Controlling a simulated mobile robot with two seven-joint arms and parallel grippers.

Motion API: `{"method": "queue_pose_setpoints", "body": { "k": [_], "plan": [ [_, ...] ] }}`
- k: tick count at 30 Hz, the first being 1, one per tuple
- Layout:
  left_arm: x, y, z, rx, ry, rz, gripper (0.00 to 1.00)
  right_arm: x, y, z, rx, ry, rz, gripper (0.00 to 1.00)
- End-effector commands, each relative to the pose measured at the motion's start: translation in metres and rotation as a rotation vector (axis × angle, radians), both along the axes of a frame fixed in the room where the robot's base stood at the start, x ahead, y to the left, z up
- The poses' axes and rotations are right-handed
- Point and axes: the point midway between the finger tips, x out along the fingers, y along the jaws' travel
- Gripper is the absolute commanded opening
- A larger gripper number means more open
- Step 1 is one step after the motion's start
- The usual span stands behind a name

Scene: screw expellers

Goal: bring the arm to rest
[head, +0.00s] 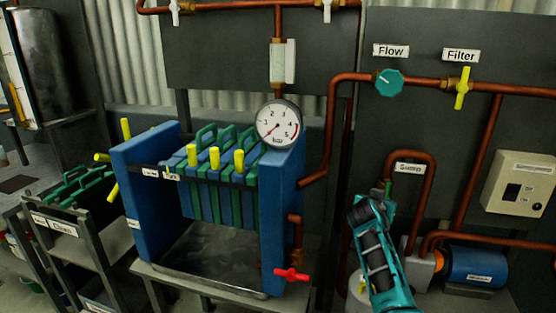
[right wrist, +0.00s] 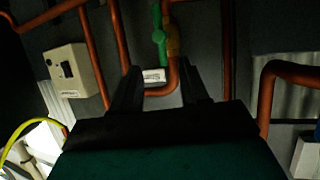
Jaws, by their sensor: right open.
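My right arm (head: 376,255) reaches up from the bottom of the head view, right of the blue filter press. Its fingers cannot be made out there. In the right wrist view my right gripper (right wrist: 160,78) is open, its two dark fingers apart with nothing between them. A green valve handle (right wrist: 158,35) on a copper pipe stands beyond the fingertips, apart from them. The same green handle (head: 388,188) shows in the head view just above the arm's end. My left gripper is not in view.
The blue filter press (head: 142,190) with its pressure gauge (head: 278,123) stands left of the arm. Copper pipes (head: 334,120) run along the dark wall panel. A blue motor (head: 474,266) and a switch box (head: 521,184) are at the right. A red valve (head: 291,275) sticks out low.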

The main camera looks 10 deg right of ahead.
Motion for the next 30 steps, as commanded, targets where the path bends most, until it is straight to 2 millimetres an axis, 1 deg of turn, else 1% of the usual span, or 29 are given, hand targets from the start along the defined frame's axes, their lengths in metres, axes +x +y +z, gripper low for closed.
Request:
{"method": "queue_pose_setpoints", "body": {
  "k": [2,4,5,8,9,11,12,14,15,17,18,20,21,23,24,27,30],
  "plan": [
    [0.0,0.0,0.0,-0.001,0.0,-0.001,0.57,-0.003,0.002,-0.005,-0.003,0.008,0.011,0.45],
    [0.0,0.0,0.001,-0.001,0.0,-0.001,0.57,-0.009,0.006,-0.017,-0.013,0.026,0.041,0.45],
    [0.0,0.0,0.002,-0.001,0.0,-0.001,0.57,-0.013,0.01,-0.024,-0.018,0.036,0.062,0.45],
    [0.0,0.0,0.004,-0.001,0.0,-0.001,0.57,-0.035,0.027,-0.056,-0.042,0.084,0.161,0.45],
    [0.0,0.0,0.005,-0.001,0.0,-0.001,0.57,-0.046,0.037,-0.07,-0.053,0.105,0.211,0.45],
    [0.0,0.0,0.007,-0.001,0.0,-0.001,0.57,-0.065,0.054,-0.091,-0.067,0.134,0.292,0.45],
    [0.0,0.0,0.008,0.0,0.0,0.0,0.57,-0.078,0.066,-0.104,-0.073,0.151,0.347,0.45],
    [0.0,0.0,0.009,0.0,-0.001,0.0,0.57,-0.1,0.085,-0.121,-0.078,0.175,0.429,0.45],
    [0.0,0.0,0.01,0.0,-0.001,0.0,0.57,-0.115,0.098,-0.132,-0.079,0.187,0.484,0.45],
    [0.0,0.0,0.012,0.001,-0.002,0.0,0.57,-0.14,0.118,-0.147,-0.076,0.206,0.564,0.45],
    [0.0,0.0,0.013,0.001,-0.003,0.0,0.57,-0.158,0.133,-0.155,-0.073,0.216,0.617,0.45],
    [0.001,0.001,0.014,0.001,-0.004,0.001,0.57,-0.186,0.154,-0.166,-0.061,0.227,0.694,0.45],
    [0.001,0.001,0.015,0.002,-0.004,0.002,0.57,-0.205,0.168,-0.171,-0.05,0.232,0.742,0.45],
    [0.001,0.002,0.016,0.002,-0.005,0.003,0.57,-0.232,0.189,-0.176,-0.032,0.235,0.81,0.45],
    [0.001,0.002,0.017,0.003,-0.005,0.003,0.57,-0.25,0.201,-0.178,-0.019,0.235,0.849,0.45],
    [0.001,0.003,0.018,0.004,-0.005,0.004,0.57,-0.286,0.227,-0.179,0.016,0.23,0.926,0.45],
    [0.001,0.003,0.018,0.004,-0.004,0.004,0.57,-0.31,0.244,-0.176,0.042,0.222,0.972,0.45]
  ]
}}
